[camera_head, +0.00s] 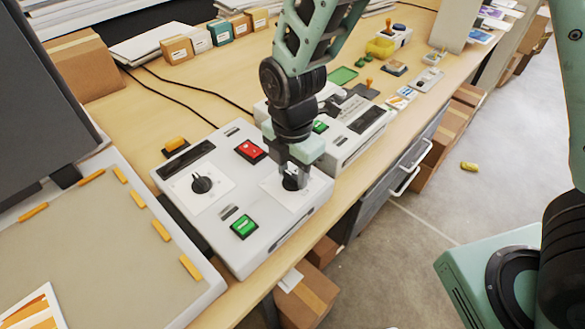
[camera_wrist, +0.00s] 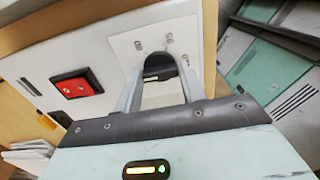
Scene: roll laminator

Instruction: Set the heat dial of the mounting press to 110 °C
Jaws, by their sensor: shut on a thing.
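A white control box (camera_head: 228,258) stands on the bench beside the flat press (camera_head: 105,245). Its top has two black dials on white scale plates. The left dial (camera_head: 202,184) is uncovered. The right dial (camera_head: 290,184) is largely hidden by my gripper (camera_head: 294,172), which points down over it. In the wrist view, the two fingers of my gripper (camera_wrist: 160,88) close around the sides of the dark dial (camera_wrist: 160,66). The scale markings and the pointer under the gripper are too small or hidden to read. I cannot tell which dial is for heat.
A red switch (camera_head: 250,151), a green switch (camera_head: 244,227) and a dark display (camera_head: 188,159) are on the box. A second white device (camera_head: 350,130) stands close behind my gripper. Small boxes (camera_head: 220,33) line the back. Cables cross the bench.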

